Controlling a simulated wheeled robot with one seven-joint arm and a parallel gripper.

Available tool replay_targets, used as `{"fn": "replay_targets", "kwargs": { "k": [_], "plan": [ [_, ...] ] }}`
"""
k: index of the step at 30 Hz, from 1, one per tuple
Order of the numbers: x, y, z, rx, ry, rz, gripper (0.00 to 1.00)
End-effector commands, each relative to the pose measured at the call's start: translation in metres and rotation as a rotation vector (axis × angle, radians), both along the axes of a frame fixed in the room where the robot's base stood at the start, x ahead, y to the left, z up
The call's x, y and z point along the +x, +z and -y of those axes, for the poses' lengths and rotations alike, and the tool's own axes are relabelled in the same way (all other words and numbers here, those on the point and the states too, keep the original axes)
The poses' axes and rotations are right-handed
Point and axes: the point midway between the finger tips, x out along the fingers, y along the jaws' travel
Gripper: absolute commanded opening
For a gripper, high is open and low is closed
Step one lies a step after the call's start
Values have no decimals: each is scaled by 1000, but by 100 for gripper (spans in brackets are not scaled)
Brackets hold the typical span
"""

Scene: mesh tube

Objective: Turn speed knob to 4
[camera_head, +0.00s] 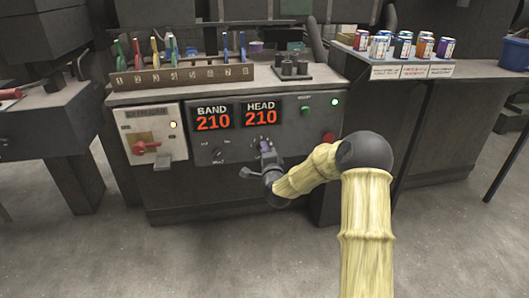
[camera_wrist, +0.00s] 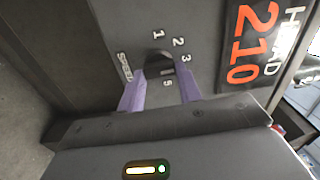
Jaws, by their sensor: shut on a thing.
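The speed knob (camera_wrist: 160,66) is a dark round knob on the grey panel, in the upper middle of the wrist view. The label SPEED and the numbers 1, 2, 3 and what looks like 5 stand around it; I cannot see a 4. My gripper (camera_wrist: 160,88) has its two purple fingers on either side of the knob, shut on it. Which number the knob points to is not clear. In the head view my gripper (camera_head: 264,146) is at the panel below the displays and hides the knob.
The displays read BAND 210 (camera_head: 213,117) and HEAD 210 (camera_head: 260,114). A red switch (camera_head: 145,147) sits on a pale plate at left. A lit green light (camera_head: 334,102) and a red button (camera_head: 328,137) are at right. Cans (camera_head: 402,46) stand on the right counter.

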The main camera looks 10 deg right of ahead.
Motion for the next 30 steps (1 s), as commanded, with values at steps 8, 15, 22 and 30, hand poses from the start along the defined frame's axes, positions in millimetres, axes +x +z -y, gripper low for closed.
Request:
{"fn": "replay_targets", "kwargs": {
  "k": [8, 15, 22, 30],
  "plan": [
    [0, -2, 1, 264, -1, -4, 12],
    [0, -4, 0, 484, 0, -5, 12],
    [0, -4, -1, 644, -1, -5, 12],
    [-1, -5, -1, 734, 0, -5, 12]
  ]
}}
